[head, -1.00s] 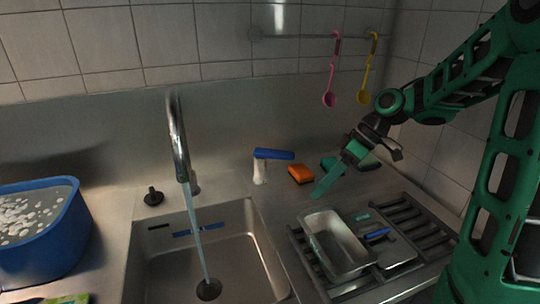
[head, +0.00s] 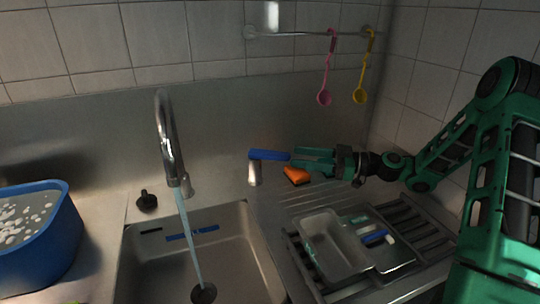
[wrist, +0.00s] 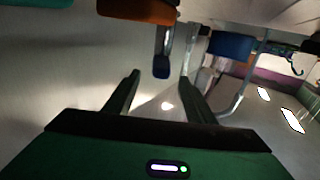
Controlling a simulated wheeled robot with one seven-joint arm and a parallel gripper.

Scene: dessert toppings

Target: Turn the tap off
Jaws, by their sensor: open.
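The tap's curved metal spout (head: 168,140) stands behind the sink, and a stream of water (head: 191,240) runs from it. Its blue lever handle (head: 269,155) sits on a short metal post (head: 254,174) to the right of the spout and points right. In the wrist view the blue handle's end (wrist: 161,68) lies just beyond and between my fingertips. My gripper (head: 298,156) is open at the handle's right end. I cannot tell whether it touches the handle. The spout also shows in the wrist view (wrist: 242,92).
An orange sponge (head: 296,176) lies just below my gripper. A metal tray (head: 326,245) stands on the drying rack at the right. A blue tub (head: 45,240) is at the far left. A pink spoon (head: 326,75) and a yellow one (head: 363,75) hang behind.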

